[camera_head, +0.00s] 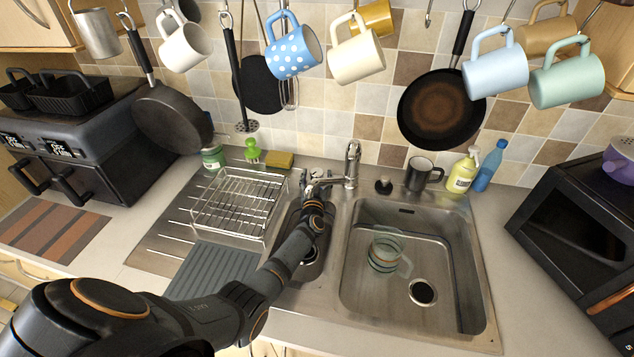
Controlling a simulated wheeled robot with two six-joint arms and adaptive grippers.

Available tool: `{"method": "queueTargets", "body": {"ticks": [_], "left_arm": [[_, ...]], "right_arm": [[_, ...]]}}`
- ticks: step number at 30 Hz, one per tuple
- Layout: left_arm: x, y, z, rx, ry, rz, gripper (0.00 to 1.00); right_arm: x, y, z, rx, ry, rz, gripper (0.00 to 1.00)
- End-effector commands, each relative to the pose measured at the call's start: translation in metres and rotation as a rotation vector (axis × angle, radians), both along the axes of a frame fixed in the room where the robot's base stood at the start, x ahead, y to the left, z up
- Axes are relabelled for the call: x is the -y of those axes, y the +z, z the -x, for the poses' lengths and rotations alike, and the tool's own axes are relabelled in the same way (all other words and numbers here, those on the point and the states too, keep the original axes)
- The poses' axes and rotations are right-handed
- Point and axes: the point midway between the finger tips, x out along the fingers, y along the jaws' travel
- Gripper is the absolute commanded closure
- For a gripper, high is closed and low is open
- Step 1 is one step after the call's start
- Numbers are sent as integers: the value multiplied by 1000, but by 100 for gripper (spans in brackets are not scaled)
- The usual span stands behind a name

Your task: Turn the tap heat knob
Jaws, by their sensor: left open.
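The silver tap (352,167) stands at the back edge of the sink, between the small basin and the large basin (450,280). My left arm reaches in from the lower left across the small basin. My left gripper (315,187) is just left of the tap's upright spout, at the tap's left side. The gripper is open and looks very small here. The heat knob is not clearly told apart from the gripper and tap metal, and I cannot tell whether the fingers touch it. My right gripper is not in view.
A wire dish rack (240,200) stands left of the sink. A dark mug (420,173), a yellow soap bottle (462,172) and a blue bottle (488,167) stand behind the large basin. A glass mug (386,252) lies in it. Several mugs and pans hang above.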

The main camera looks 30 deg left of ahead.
Motion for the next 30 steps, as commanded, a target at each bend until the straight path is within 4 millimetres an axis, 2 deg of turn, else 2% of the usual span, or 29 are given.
{"method": "queueTargets", "body": {"ticks": [1,10,22,23,30], "left_arm": [[-2,-2,-4,1,0,0,33],[-3,1,-6,-1,-1,-1,33],[-3,1,-6,0,-1,-1,86],[-3,1,-6,0,-1,-1,89],[-3,3,-8,2,96,4,89]], "right_arm": [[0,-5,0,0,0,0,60],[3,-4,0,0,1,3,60],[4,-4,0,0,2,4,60],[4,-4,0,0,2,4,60],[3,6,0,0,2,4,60]]}}
